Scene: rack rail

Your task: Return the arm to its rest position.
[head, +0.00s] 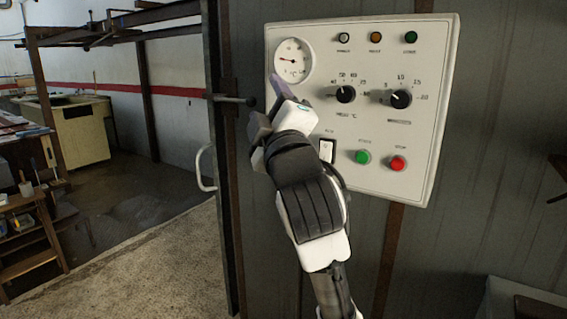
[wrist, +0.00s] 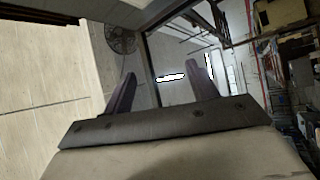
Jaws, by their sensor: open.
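My arm (head: 305,195) reaches up from the bottom of the head view, in front of the white control panel (head: 440,60). My gripper (head: 275,95) is at its upper end, beside the panel's left edge, just below the round gauge (head: 293,62). In the wrist view my gripper (wrist: 160,95) shows two dark fingers spread apart with nothing between them. Whether the gripper touches the panel cannot be told. The arm hides part of the panel's lower left.
The panel has two black knobs (head: 345,94), a green button (head: 362,157), a red button (head: 397,163) and a white rocker switch (head: 327,150). A dark metal post with a handle (head: 206,168) stands left of my arm. Open floor (head: 150,265) lies at lower left.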

